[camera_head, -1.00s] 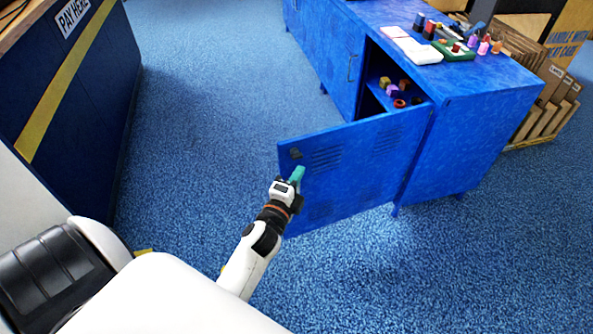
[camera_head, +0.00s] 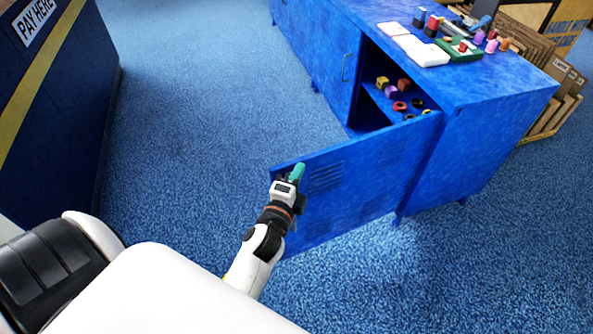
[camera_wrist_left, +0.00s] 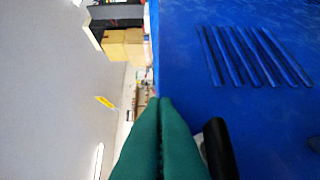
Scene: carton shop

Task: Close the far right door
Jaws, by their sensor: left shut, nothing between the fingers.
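The far right door (camera_head: 345,190) of the blue cabinet (camera_head: 470,145) stands open, swung out toward me, with slotted vents on its face. My left gripper (camera_head: 297,173) is shut and empty at the door's free edge, near its upper corner. In the left wrist view its green fingertips (camera_wrist_left: 160,110) are pressed together beside the blue door panel (camera_wrist_left: 240,60); I cannot tell whether they touch it. A dark handle (camera_wrist_left: 220,148) on the door shows right of the fingers. My right gripper is not in view.
Small coloured items (camera_head: 398,92) lie inside the open compartment. White pads and spools (camera_head: 480,38) are on the cabinet top. Flat cartons (camera_head: 560,95) stand in a rack at the right. A dark counter (camera_head: 60,110) is at the left. Blue carpet between is clear.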

